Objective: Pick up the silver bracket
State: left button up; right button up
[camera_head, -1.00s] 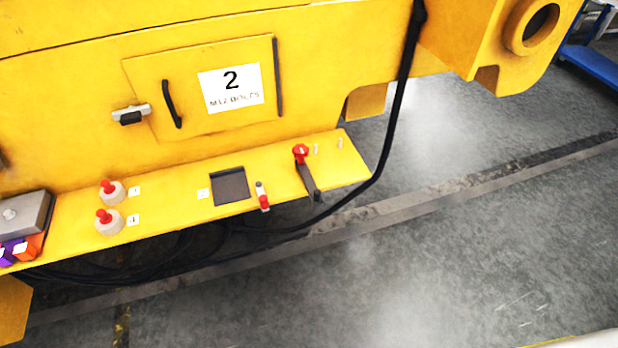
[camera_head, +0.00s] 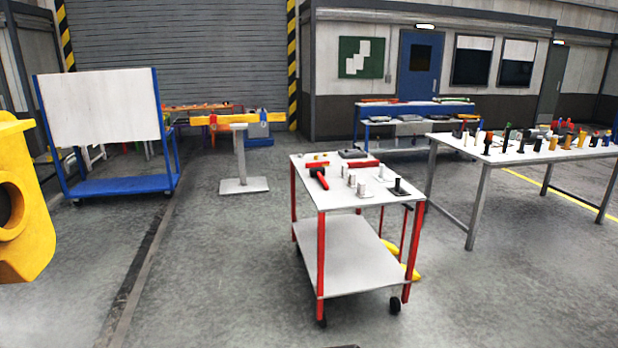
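I cannot pick out a silver bracket with certainty. A small grey metallic piece (camera_head: 354,153) lies at the back of the top shelf of a red-legged cart (camera_head: 335,195), and it is too small to identify. The cart stands in the middle of the view, a few steps off. Neither of my grippers is in view.
A long white table (camera_head: 470,152) with many small parts stands at right. A blue-framed whiteboard trolley (camera_head: 120,187) is at back left, beside a grey pedestal (camera_head: 243,186). Part of a yellow machine (camera_head: 38,235) is at the left edge. Floor before the cart is clear.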

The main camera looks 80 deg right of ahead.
aim_at(381, 176)
jog(key=z, duration=3.2)
jog(key=u, duration=3.1)
jog(key=z, duration=3.1)
jog(key=i+l+z, duration=0.2)
jog(key=i, duration=0.2)
